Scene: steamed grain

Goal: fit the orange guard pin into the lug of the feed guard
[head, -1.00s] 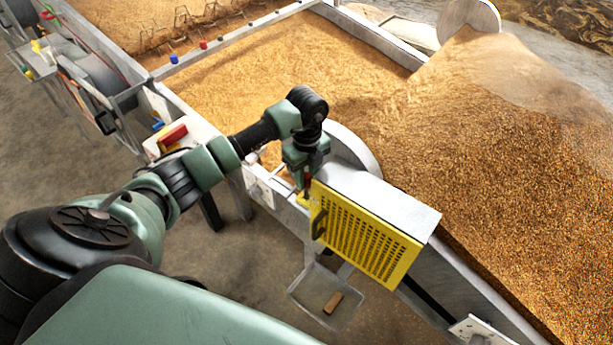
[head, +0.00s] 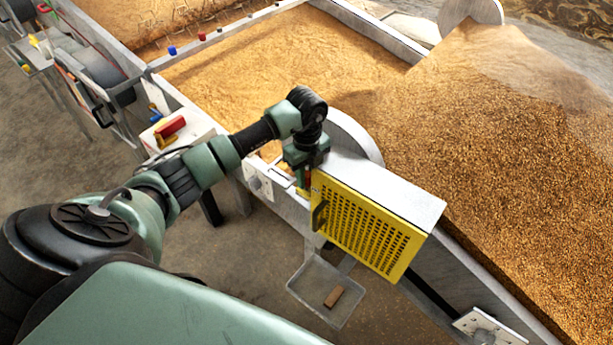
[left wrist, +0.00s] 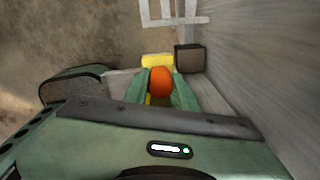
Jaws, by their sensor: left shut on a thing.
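The feed guard (head: 362,232) is a yellow perforated panel with a dark handle, on the side of a grey metal housing. My left gripper (head: 303,182) points down at the guard's upper left corner. In the left wrist view, the left gripper (left wrist: 160,88) has its green fingers shut on the orange guard pin (left wrist: 160,82), whose rounded orange head shows between them. A yellow piece, probably the lug (left wrist: 157,61), lies just beyond the pin. The pin's lower end is hidden, so I cannot tell whether it is in the lug. My right gripper is not in view.
A shallow tray (head: 297,283) with a brown block (head: 334,297) hangs below the guard. A box with a red handle (head: 170,127) stands left of my forearm. Grain (head: 480,140) fills the bed behind the housing. A dark square block (left wrist: 190,58) is close beside the fingers.

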